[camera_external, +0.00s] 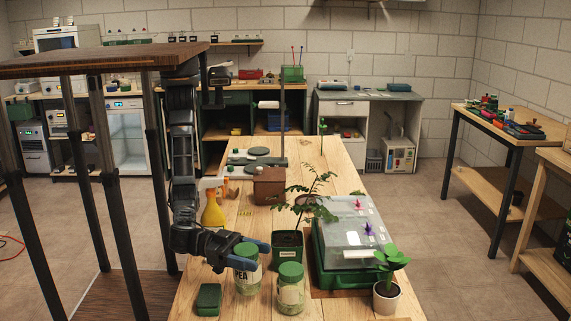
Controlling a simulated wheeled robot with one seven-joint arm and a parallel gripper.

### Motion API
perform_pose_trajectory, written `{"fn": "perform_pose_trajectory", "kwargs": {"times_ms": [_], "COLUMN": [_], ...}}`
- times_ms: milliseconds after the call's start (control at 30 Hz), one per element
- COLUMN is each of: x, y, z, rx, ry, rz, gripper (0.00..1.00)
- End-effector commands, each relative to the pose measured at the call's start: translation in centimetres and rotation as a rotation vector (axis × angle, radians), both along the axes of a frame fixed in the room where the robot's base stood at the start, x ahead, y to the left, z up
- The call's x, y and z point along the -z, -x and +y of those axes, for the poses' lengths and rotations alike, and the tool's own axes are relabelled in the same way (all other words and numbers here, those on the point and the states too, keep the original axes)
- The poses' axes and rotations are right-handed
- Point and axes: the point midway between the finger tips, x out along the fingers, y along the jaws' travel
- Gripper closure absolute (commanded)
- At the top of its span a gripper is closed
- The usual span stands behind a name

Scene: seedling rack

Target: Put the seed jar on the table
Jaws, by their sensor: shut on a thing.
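A glass seed jar (248,281) with a green lid and a pale label that seems to read "PEA" stands upright at the near end of the wooden table (252,228). My gripper (247,255) reaches in from the left, and its blue-tipped fingers are shut around the upper part of this jar. Its base is at or very near the tabletop; I cannot tell whether it touches. A second green-lidded jar (290,290) with a label stands just to its right, close by.
A small green box (208,299) lies left of the jars. A potted seedling (287,252) stands behind them. A green tray with a clear cover (347,242) and a white-potted plant (386,297) are to the right.

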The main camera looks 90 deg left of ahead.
Motion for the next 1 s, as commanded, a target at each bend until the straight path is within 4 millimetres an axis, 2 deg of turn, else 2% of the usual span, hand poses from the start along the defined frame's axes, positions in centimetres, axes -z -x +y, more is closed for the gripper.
{"fn": "perform_pose_trajectory", "kwargs": {"times_ms": [233,600,633,867,1000], "x": [3.5,3.7,3.8,3.8,3.8], "y": [0.0,0.0,0.0,0.0,0.0], "z": [0.0,0.0,0.0,0.0,0.0], "rx": [-0.001,0.0,0.0,0.0,0.0], "ry": [-0.003,-0.001,-0.001,-0.001,-0.002], "rz": [-0.001,0.0,0.001,0.001,0.0], "gripper": [0.95,0.95,0.27,0.05,0.04]}}
